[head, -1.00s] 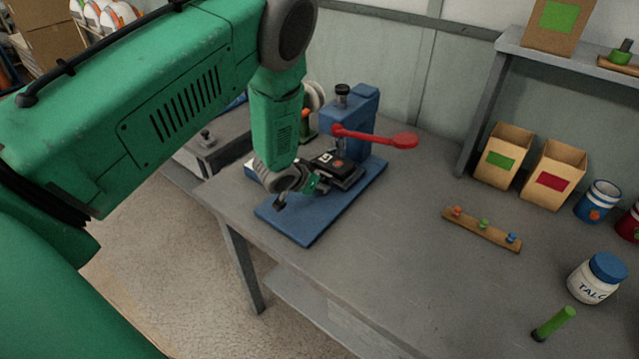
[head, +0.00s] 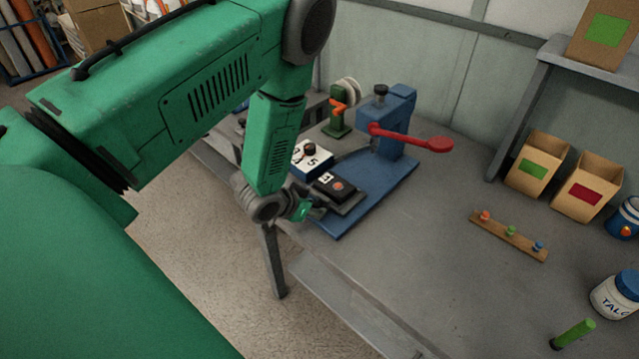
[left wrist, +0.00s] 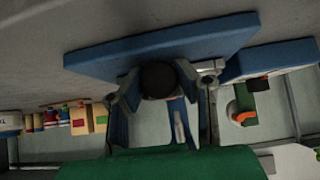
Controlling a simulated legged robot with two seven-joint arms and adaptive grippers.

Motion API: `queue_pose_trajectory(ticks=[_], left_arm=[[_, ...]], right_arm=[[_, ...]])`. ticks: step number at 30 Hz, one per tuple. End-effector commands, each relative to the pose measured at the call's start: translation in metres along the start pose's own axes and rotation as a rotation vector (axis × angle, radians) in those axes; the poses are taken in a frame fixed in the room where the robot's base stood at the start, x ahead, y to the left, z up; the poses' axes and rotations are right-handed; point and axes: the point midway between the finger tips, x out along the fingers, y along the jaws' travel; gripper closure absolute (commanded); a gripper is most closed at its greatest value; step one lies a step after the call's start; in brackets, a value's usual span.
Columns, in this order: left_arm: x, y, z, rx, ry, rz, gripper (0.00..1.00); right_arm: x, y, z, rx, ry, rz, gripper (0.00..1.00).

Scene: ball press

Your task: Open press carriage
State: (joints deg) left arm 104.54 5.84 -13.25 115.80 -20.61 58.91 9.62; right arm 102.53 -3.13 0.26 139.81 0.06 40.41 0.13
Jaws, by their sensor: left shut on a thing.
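The blue press (head: 397,120) stands on the bench with its red lever (head: 425,142) pointing right. Its blue base plate (head: 365,205) lies flat on the bench. The dark carriage (head: 345,202), with a black block (head: 328,191) marked with a white label and an orange dot, sits near the plate's front end, clear of the column. My left gripper (head: 312,210) is at the carriage's front end, past the bench edge. In the left wrist view, its fingers are shut around a dark round knob (left wrist: 158,80), apparently the carriage's handle. The right gripper is not in view.
A blue box with a white numbered top (head: 310,158) stands close left of the carriage. A green stand (head: 338,121) is behind it. Two cardboard bins (head: 540,165), a peg strip (head: 508,236) and a talc jar (head: 615,293) are at right. The bench middle is clear.

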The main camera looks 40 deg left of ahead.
Motion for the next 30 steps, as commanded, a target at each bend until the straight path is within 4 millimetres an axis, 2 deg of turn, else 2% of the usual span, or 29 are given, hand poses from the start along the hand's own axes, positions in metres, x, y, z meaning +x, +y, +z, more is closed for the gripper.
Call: queue_pose_trajectory(ticks=[1, 3, 4, 5, 6, 17, 20, 30], left_arm=[[-0.001, -0.004, -0.008, 0.000, 0.019, -0.008, 1.00], [-0.001, -0.004, -0.008, 0.000, 0.019, -0.008, 1.00], [-0.001, -0.004, -0.008, 0.000, 0.019, -0.008, 0.67], [-0.001, -0.005, -0.008, 0.000, 0.019, -0.008, 0.57], [-0.001, -0.004, -0.007, 0.000, 0.017, -0.007, 0.51], [-0.002, -0.002, -0.004, -0.001, 0.006, -0.003, 0.51], [-0.014, -0.002, -0.003, -0.001, 0.005, -0.003, 0.51], [-0.085, -0.003, -0.003, -0.003, 0.008, -0.004, 0.51]], right_arm=[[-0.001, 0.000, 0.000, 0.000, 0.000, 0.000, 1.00], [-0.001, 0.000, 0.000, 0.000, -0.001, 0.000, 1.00], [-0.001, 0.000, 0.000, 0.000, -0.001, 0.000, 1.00], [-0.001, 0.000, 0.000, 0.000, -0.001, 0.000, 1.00], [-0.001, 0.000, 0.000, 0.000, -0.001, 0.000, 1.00], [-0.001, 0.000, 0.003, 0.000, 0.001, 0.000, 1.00], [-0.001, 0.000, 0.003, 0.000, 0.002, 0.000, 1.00], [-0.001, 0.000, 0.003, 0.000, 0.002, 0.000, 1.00]])
